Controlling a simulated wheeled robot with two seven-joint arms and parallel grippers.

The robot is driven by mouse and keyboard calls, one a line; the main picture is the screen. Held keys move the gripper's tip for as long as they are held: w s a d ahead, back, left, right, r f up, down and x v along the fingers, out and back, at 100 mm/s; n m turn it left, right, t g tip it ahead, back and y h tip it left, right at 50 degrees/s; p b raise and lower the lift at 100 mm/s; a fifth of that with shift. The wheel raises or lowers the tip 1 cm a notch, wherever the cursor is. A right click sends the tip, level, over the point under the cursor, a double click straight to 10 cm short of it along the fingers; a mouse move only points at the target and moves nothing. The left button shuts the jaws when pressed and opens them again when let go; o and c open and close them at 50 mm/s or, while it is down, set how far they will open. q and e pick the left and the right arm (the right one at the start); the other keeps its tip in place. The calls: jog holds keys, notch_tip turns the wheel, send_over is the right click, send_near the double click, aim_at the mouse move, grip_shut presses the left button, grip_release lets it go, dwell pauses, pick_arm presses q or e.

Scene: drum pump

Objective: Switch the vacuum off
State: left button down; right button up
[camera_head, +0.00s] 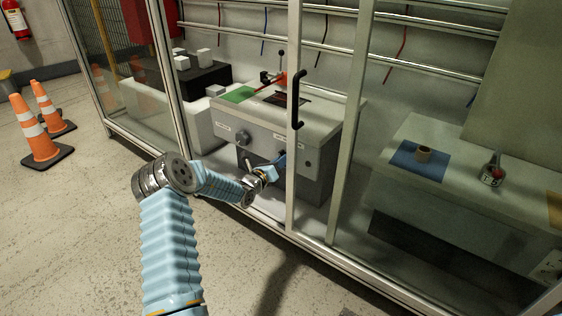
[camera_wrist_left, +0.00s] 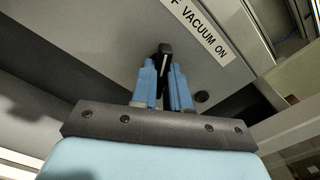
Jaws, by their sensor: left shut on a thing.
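My left gripper (camera_head: 281,160) is at the front panel of a grey machine (camera_head: 318,138) inside the framed enclosure. In the left wrist view, its two blue fingers (camera_wrist_left: 164,70) are shut on the black vacuum switch knob (camera_wrist_left: 166,48), which has a white pointer line. A white label (camera_wrist_left: 197,30) beside the knob reads "F VACUUM ON", its left end cut off by the picture edge. In the head view the fingers hide the knob. My right gripper is not in view.
A second round knob (camera_head: 242,138) is on the same panel, to the left. A door post with a black handle (camera_head: 297,98) stands close to my left gripper. A bench (camera_head: 480,225) is at right. Orange cones (camera_head: 40,140) stand on the open floor at left.

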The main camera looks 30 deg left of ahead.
pick_arm(q)
jog(key=c, duration=1.1)
grip_release()
jog(key=s, duration=0.4)
jog(key=s+a, duration=0.1)
jog(key=s, duration=0.4)
jog(key=s+p, duration=0.1)
jog(key=s, duration=0.3)
jog(key=shift+s+a, duration=0.25)
jog(key=shift+s, duration=0.15)
